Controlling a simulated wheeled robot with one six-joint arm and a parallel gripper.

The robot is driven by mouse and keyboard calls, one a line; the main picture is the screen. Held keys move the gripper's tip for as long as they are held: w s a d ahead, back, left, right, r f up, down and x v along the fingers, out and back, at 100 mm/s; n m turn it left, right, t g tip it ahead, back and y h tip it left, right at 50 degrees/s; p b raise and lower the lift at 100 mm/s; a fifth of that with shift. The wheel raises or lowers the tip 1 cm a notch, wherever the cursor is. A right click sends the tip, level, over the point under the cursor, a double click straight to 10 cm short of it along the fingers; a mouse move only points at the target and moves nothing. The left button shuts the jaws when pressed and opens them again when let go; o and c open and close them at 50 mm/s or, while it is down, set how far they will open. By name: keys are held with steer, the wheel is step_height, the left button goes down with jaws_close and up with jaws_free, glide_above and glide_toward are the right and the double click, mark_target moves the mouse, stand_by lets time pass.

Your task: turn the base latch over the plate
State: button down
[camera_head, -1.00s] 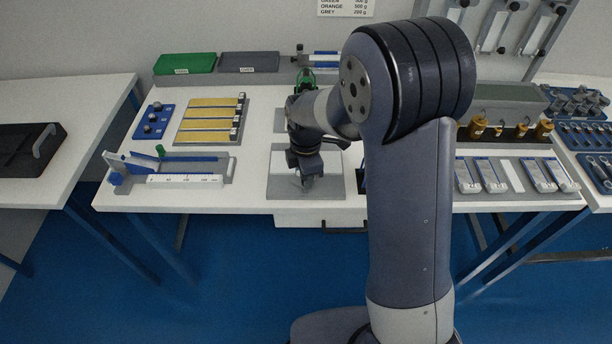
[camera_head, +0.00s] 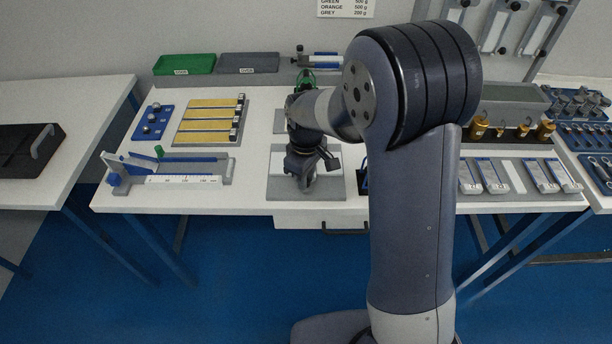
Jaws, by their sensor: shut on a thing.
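A grey base (camera_head: 333,193) with a white plate (camera_head: 279,162) on it lies near the front edge of the table, in the middle. My gripper (camera_head: 305,184) points down over this plate, low and close to it. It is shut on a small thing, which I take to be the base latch. The latch itself is hidden by the fingers and wrist, so its angle over the plate cannot be seen. A green part (camera_head: 306,77) shows behind my arm, mostly covered.
A blue-and-white measuring fixture (camera_head: 185,180) and yellow bars on a grey tray (camera_head: 222,141) stand to the left. Green (camera_head: 185,64) and grey bins (camera_head: 249,62) are at the back. My arm covers the table right of centre.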

steer(key=shift+m, duration=0.6)
steer(key=c, duration=1.3)
jaws_free()
steer(key=shift+o, duration=0.2)
step_height(320, 180, up, 11)
steer(key=shift+f, duration=0.15)
step_height(320, 180, down, 11)
steer(key=shift+r, duration=0.1)
